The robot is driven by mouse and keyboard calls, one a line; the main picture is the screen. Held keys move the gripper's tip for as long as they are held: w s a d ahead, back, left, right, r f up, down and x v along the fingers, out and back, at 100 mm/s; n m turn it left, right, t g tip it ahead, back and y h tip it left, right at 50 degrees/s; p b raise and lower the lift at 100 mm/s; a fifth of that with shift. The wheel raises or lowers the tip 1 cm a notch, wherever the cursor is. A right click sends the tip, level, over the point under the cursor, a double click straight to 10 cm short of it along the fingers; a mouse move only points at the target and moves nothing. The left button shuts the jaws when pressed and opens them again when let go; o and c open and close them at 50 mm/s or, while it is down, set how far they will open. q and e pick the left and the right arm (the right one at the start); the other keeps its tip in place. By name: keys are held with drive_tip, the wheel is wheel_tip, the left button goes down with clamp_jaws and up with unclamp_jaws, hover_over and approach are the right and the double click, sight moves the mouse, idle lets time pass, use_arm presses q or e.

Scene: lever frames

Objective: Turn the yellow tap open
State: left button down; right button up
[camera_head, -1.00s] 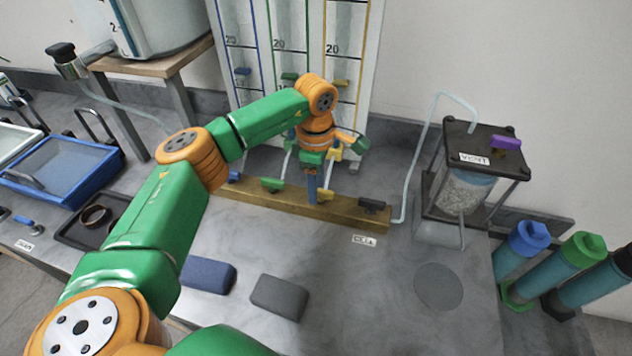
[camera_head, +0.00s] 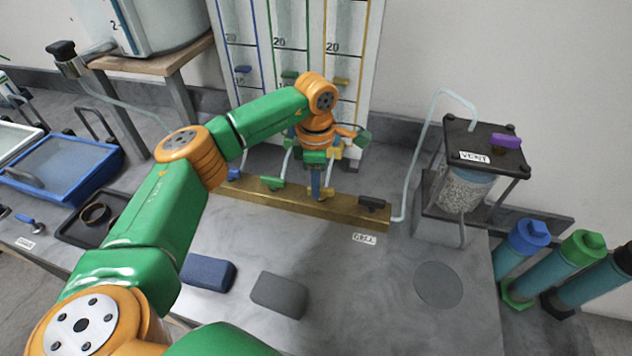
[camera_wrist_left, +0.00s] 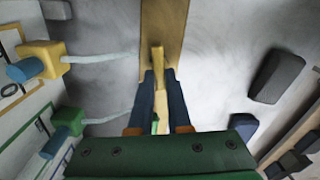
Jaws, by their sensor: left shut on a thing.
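The yellow tap (camera_head: 327,192) sits on the brass-coloured rail (camera_head: 348,209), between the green tap (camera_head: 271,183) and the black tap (camera_head: 372,204). My left gripper (camera_head: 315,194) reaches down onto it from above. In the left wrist view, its two blue fingers (camera_wrist_left: 159,98) are on either side of the yellow tap's handle (camera_wrist_left: 158,64), closed on it. The handle there points roughly along the rail. The fingers hide part of the tap in the head view. My right gripper is not in view.
A blue tap (camera_head: 233,174) is at the rail's left end. The marked panel (camera_head: 345,60) with columns stands behind. A vent box (camera_head: 487,150) with a tube stands right. Blue (camera_head: 207,273) and grey (camera_head: 279,295) blocks lie in front; the bench around them is clear.

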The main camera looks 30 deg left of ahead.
use_arm(q)
drive_tip(key=n, duration=0.4)
drive_tip(key=shift+s+d, duration=0.15)
drive_tip(key=shift+s, duration=0.05)
drive_tip(key=n, duration=0.4)
drive_tip(key=shift+d, duration=0.15)
drive_tip(key=n, duration=0.4)
drive_tip(key=shift+s+d, duration=0.1)
drive_tip(key=shift+d, duration=0.05)
drive_tip(key=shift+d+n, duration=0.15)
drive_tip(key=shift+n, duration=1.85)
drive_tip(key=c, duration=0.9)
unclamp_jaws()
drive_tip(key=shift+o, duration=0.2)
